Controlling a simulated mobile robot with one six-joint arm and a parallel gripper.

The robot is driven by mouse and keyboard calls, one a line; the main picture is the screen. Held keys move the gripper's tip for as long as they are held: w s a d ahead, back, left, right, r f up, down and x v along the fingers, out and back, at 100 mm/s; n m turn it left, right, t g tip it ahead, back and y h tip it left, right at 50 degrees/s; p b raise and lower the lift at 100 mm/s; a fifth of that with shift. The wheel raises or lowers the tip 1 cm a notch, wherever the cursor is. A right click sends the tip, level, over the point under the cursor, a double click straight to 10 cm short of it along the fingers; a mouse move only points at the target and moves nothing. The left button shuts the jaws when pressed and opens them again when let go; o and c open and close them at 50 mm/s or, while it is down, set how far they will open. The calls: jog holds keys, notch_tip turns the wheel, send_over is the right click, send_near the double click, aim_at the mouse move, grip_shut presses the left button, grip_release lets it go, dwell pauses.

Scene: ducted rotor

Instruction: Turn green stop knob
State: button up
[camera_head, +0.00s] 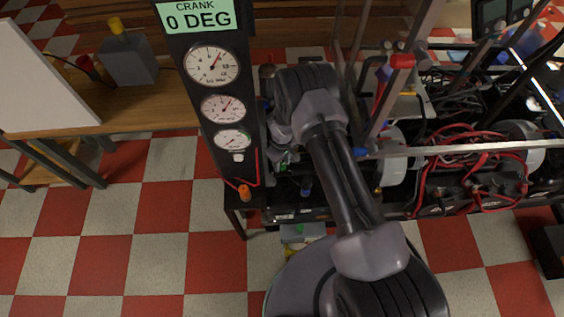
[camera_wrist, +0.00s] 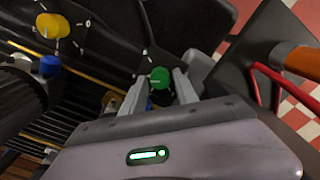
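The green stop knob (camera_wrist: 159,77) shows in the wrist view on a dark panel, with a pale line across its face and small marks around it. My gripper (camera_wrist: 161,80) is open, with its two fingers on the left and right of the knob. Narrow gaps show between the fingers and the knob, so it does not look clamped. I cannot tell how deep the fingertips reach.
A yellow knob (camera_wrist: 52,26) and a blue knob (camera_wrist: 50,66) are left on the panel. An orange part (camera_wrist: 300,61) with red cable is close on the right. In the head view, a gauge column (camera_head: 212,110) stands beside my arm, and red-wired machinery (camera_head: 470,165) lies right.

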jog(key=shift+o, duration=0.8)
notch_tip(320, 180, up, 17)
jog(key=p, duration=0.7)
jog(key=shift+r, duration=0.2)
jog(key=shift+r, duration=0.1)
notch_tip(320, 180, up, 16)
jog(key=m+t, duration=0.1)
jog(key=m, duration=0.2)
send_over(282, 165)
jog(key=d, duration=0.2)
jog(key=s+d+r+m+t+y, duration=0.1)
jog(key=s+r+m, duration=0.15)
jog(key=r, duration=0.45)
jog(key=s+d+r+m+t, duration=0.1)
jog(key=s+d+r, duration=0.15)
jog(key=r, duration=0.55)
jog(key=s+r+m+t, duration=0.1)
jog(key=s+r+m, duration=0.1)
jog(key=s, duration=0.5)
jog(key=s+r+m+t, duration=0.1)
jog(key=s+r+m, duration=0.1)
jog(key=s+r, duration=0.2)
jog(key=s+d+r+m+y, duration=0.1)
jog(key=s+r, duration=0.3)
jog(key=s, duration=0.5)
jog(key=shift+s+m+t, duration=0.3)
jog(key=shift+m+t, duration=0.1)
jog(key=shift+m, duration=0.15)
